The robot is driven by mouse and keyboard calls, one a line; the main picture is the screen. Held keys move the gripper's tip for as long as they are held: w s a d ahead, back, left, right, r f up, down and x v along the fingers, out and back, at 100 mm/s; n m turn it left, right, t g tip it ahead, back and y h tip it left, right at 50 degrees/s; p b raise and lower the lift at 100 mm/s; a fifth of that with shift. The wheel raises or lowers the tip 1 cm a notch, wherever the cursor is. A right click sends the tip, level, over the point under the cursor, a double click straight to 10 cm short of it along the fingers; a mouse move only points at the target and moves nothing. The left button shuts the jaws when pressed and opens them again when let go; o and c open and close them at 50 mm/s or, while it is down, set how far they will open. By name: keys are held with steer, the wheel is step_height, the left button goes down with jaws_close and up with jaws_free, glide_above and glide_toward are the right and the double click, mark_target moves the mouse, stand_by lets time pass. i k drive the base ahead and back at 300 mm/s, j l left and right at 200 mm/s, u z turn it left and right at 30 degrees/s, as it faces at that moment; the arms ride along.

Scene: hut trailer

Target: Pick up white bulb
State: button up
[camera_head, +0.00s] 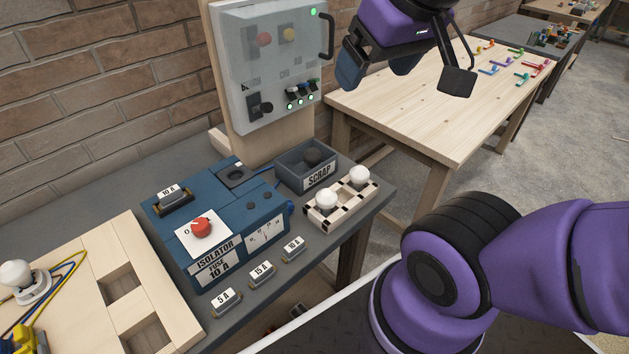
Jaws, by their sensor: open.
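Two white bulbs stand in a cream holder (342,209) with dark slots at the right end of the grey bench. One white bulb (326,201) is on the left of the holder, and the other white bulb (359,175) is behind it to the right. A third white bulb (15,275) sits in a white socket on a wooden board at the far left. My gripper (405,80) is at the top of the view, above and beyond the holder. It is open, with nothing seen between its fingers, and is apart from all the bulbs.
A blue isolator box (217,225) stands left of the holder, and a grey scrap bin (305,168) holding a dark round thing is behind it. Labelled fuses (261,273) lie along the front edge. A grey control panel (270,65) rises behind. A wooden table (420,110) stands back right.

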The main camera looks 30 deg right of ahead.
mark_target(326, 199)
steer(key=k+j+u, duration=0.1)
steer(key=u, duration=0.35)
steer(key=k+j+u, duration=0.1)
steer(key=u, duration=0.35)
steer(key=k+j+u, duration=0.1)
steer(key=u, duration=0.35)
steer(key=j+z, duration=0.1)
steer(key=z, duration=1.65)
